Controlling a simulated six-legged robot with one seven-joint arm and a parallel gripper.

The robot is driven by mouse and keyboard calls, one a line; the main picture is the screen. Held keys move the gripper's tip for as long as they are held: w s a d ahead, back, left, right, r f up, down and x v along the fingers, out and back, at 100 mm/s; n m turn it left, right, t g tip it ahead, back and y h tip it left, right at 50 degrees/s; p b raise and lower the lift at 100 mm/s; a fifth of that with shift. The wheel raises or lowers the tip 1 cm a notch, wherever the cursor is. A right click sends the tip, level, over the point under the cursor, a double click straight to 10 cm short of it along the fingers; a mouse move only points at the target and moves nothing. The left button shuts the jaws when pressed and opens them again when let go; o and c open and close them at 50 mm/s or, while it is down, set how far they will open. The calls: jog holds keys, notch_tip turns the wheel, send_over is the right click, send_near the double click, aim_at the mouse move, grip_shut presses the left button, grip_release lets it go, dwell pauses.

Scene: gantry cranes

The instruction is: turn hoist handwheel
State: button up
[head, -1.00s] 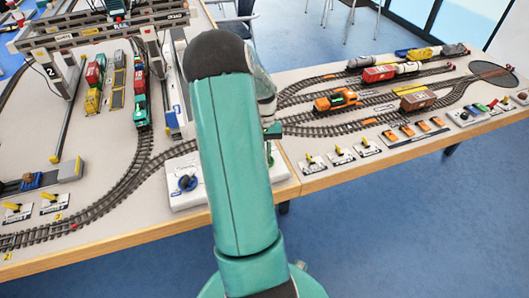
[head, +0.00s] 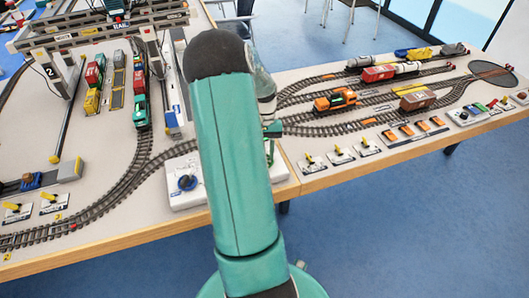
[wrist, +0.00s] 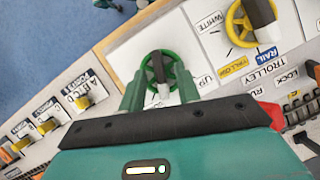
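A green spoked handwheel (wrist: 152,60) with a dark and pale crank handle stands on a white panel in the wrist view; no hoist label is readable on it. My gripper (wrist: 162,76) is at this wheel, its two green fingers apart on either side of the near part of the rim. I cannot tell whether the fingers touch the rim. In the head view my arm hides most of the wheel and panel; part of my gripper (head: 272,130) shows at the arm's right edge.
A yellow handwheel (wrist: 238,22) by a TROLLEY label is close on the right. Several yellow levers (wrist: 45,126) are on the left. A blue knob (head: 187,182) is left of my arm. Model trains (head: 380,74) and tracks cover the tables; open floor is in front.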

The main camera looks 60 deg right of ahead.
jog(key=v, duration=1.3)
jog(key=shift+r, duration=0.2)
jog(key=shift+c, duration=0.4)
